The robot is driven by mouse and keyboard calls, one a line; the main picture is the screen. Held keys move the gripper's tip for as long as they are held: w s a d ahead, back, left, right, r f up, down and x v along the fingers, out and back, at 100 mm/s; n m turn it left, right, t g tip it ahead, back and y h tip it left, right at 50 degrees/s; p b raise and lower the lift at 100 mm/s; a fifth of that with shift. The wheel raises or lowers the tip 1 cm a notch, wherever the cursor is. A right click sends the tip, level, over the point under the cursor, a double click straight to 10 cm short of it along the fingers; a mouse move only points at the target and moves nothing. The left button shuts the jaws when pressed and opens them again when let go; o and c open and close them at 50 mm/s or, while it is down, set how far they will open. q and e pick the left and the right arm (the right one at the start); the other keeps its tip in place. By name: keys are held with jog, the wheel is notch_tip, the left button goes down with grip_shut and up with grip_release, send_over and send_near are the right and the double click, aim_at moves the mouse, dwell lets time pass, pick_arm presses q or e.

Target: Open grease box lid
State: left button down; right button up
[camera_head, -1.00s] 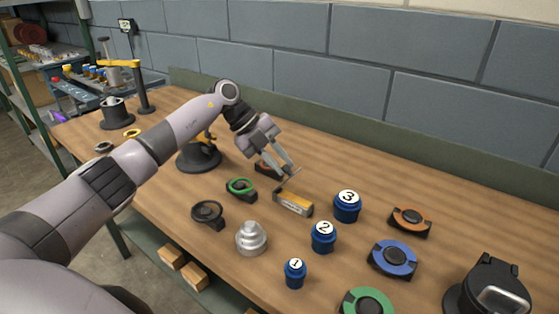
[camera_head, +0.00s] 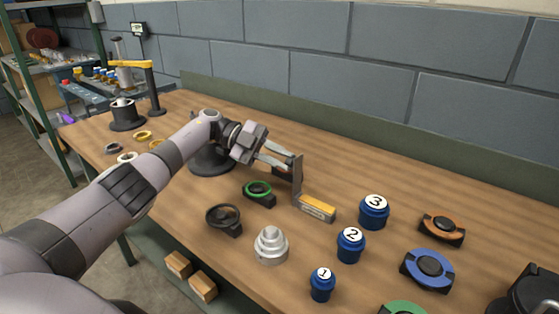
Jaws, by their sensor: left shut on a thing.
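My left gripper (camera_head: 290,162) comes from the left and is shut on the upper part of the lid. The fingertips are partly hidden by the lid. My right gripper is not in view.
Blue jars numbered 3 (camera_head: 373,213), 2 (camera_head: 350,246) and 1 (camera_head: 322,286) stand right of the box. A stepped silver part (camera_head: 271,247), a dark ring holder (camera_head: 223,219) and a green-ringed holder (camera_head: 259,192) lie in front and left. The table behind the box is clear.

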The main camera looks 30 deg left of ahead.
pick_arm(q)
jog(key=shift+a, duration=0.1)
dwell(0.3)
jog(key=c, duration=1)
grip_release()
jog(key=shift+c, duration=0.2)
notch_tip(320, 180, up, 20)
jog(key=shift+p, duration=0.4)
